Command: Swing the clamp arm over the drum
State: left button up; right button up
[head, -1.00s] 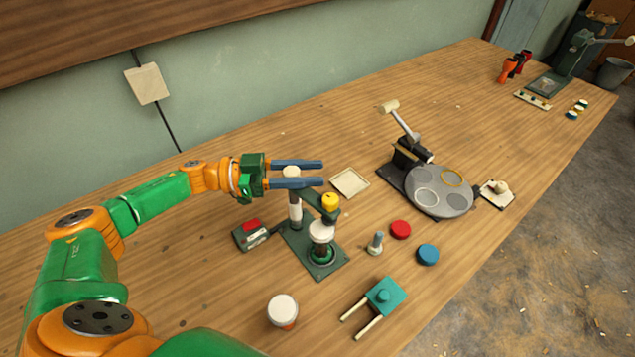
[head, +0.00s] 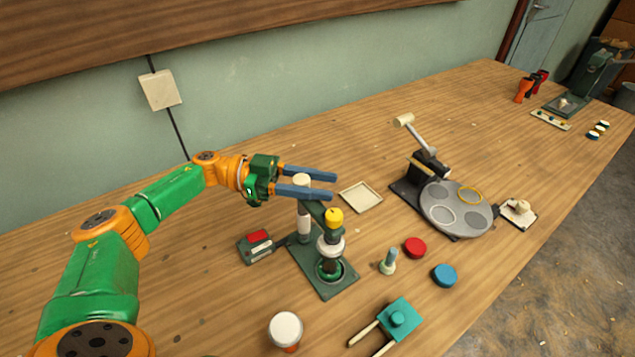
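The clamp stand has a green base plate (head: 322,283) and a pale post (head: 304,226) with a cream cap (head: 302,179). Its green clamp arm (head: 316,212) reaches from the post toward the drum and carries a yellow knob (head: 334,217) at its end. The white-topped drum (head: 330,247) stands upright in a green ring on the plate. The knob end appears above the drum; exact alignment and contact are unclear. My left gripper (head: 335,187) is open, its blue fingers apart at the post top, with the cap showing between them. Contact is unclear. My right gripper is out of view.
A grey and red box (head: 257,247) sits left of the stand. A cream tray (head: 361,197) lies behind it. A grey turntable (head: 457,208), red disc (head: 414,247), blue disc (head: 444,275), small bolt-like piece (head: 387,262), white-topped cup (head: 285,329) and teal block (head: 399,319) are right and front.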

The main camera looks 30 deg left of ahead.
pick_arm(q)
jog(key=o, duration=0.3)
jog(key=shift+d, duration=0.1)
jog(key=b+v, duration=0.3)
jog(key=v, duration=0.4)
